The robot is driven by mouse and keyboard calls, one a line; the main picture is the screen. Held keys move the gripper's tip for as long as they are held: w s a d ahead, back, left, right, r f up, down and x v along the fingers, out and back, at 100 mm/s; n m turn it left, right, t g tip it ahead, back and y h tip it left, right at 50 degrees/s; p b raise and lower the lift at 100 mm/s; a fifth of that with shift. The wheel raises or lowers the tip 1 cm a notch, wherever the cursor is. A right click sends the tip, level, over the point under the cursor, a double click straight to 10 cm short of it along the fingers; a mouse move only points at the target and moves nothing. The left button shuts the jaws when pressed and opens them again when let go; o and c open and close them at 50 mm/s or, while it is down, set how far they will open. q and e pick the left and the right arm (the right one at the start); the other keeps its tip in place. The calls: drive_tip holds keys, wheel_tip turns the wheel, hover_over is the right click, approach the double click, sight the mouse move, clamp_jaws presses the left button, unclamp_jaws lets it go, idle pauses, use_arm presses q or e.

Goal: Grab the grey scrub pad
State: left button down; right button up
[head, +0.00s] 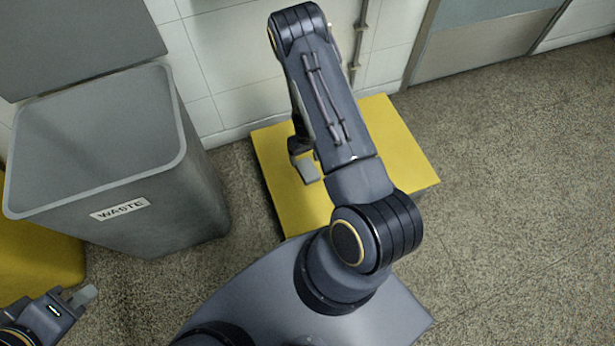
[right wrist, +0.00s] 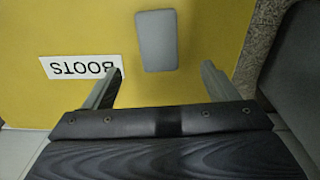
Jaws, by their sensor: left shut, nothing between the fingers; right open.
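The grey scrub pad (right wrist: 156,38) is a light grey rounded rectangle on a yellow surface, seen in the right wrist view. My right gripper (right wrist: 162,66) is open. The pad is ahead of the gap between its fingertips, its near end close to the line between them; no contact shows. In the head view my right arm reaches over the yellow surface (head: 405,150), with a grey finger (head: 307,171) above it; the pad cannot be made out there. My left gripper (head: 80,296) is shut and empty at the lower left, away from the pad.
A white BOOTS label (right wrist: 78,67) is on the yellow surface, left of the pad. A grey bin marked WASTE (head: 120,208) stands left of my right arm. A tiled wall (head: 235,70) is behind. Speckled floor (head: 520,200) is clear at right.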

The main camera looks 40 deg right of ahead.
sight(308, 169)
wheel_tip(308, 169, down, 4)
drive_tip(key=shift+s+r+b, duration=0.1)
drive_tip(key=shift+r+b, duration=0.15)
drive_tip(key=shift+b, duration=0.25)
wheel_tip(308, 169, down, 5)
drive_tip(key=b, duration=0.2)
drive_tip(key=shift+f+b, duration=0.1)
drive_tip(key=shift+b, duration=0.2)
drive_tip(key=c, duration=1.1)
drive_tip(key=shift+o, duration=0.2)
drive_tip(key=shift+r, duration=0.2)
